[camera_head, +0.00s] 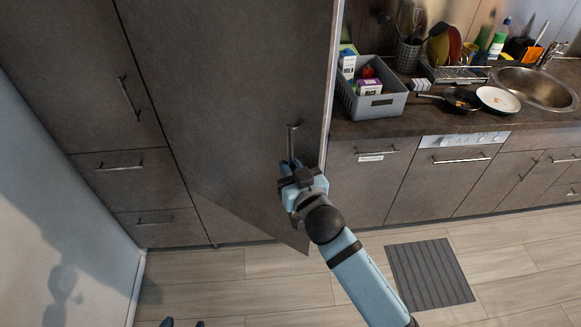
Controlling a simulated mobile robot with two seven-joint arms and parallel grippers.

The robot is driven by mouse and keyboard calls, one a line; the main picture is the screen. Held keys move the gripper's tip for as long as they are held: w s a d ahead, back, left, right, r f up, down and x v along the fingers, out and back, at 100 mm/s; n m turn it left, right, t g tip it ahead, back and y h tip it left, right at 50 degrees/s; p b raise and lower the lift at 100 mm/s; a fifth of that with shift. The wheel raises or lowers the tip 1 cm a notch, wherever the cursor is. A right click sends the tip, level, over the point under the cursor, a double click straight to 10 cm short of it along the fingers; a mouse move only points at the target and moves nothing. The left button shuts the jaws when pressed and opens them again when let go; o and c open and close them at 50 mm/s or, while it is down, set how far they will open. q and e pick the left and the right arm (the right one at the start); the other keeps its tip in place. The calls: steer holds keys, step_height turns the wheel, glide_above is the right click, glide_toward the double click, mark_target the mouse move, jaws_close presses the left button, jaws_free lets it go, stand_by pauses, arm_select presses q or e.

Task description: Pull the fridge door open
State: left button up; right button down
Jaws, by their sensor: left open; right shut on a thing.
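The fridge door (225,85) is a tall dark grey-brown panel. It stands partly open, its right edge swung out toward me and its bottom edge slanting over the floor. Its upright metal handle (292,143) is near the right edge. My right gripper (292,170) is shut on the lower part of this handle, with its arm reaching in from the lower right. My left gripper (184,323) shows only as two dark fingertips at the bottom edge, apart and empty, well away from the door. The fridge inside is hidden behind the door.
A counter (425,122) right of the door holds a grey crate (372,104) of cartons, pans and a sink (537,87). Closed drawers (125,178) and a wall are on the left. A grey mat (430,272) lies on the otherwise clear floor.

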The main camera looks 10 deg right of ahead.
steer(key=shift+a+r, duration=0.1)
steer(key=shift+a, duration=0.05)
stand_by(0.3)
steer(key=c, duration=1.2)
jaws_free()
steer(key=shift+o, duration=0.2)
steer(key=shift+s, duration=0.1)
steer(key=b+v, duration=0.1)
steer(key=v, duration=0.6)
steer(key=shift+s+b, duration=0.25)
steer(key=shift+b, duration=0.1)
